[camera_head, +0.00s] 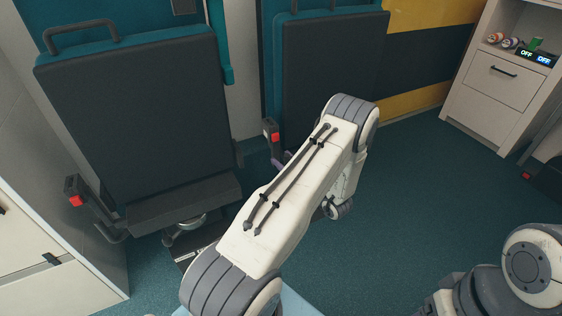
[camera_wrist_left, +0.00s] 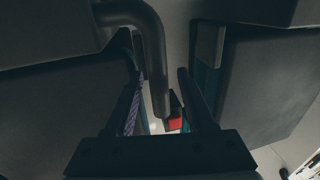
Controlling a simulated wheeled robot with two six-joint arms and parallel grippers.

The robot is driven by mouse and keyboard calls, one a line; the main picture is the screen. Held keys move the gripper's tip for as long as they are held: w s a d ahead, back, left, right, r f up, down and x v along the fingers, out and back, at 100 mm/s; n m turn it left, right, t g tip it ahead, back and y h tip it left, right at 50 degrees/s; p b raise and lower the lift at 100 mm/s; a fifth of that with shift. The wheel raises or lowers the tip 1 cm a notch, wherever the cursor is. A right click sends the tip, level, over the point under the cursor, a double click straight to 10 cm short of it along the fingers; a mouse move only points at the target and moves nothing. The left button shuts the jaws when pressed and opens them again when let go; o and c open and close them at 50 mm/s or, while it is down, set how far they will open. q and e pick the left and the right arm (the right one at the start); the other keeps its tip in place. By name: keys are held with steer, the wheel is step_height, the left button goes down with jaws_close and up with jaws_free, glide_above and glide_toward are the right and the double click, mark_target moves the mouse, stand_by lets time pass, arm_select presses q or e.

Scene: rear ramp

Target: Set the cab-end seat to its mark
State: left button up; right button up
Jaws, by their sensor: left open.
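Two dark folding seats with teal backs stand at the wall. The left seat (camera_head: 135,110) has a grab handle on top and a red buckle (camera_head: 76,200) at its lower left. The other seat (camera_head: 325,65) is partly hidden behind my left arm; I cannot tell which one is the cab-end seat. Its red buckle (camera_head: 275,136) shows at its left. My left gripper (camera_wrist_left: 160,100) is open in the wrist view, with a bent dark tube (camera_wrist_left: 155,60) showing between its fingers; contact cannot be told. In the head view my arm mostly hides this gripper. No seat mark is clearly visible.
A pale cabinet (camera_head: 505,85) with a drawer stands at the back right, with small items and an OFF display on top. Pale drawers (camera_head: 45,265) stand at the lower left. The teal floor (camera_head: 410,200) right of my left arm is clear.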

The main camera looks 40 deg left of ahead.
arm_select(q)
steer(key=shift+w+a, duration=0.2)
steer(key=shift+a, duration=0.75)
jaws_close()
steer(key=shift+s+a, duration=0.1)
steer(key=shift+s, duration=0.1)
stand_by(0.6)
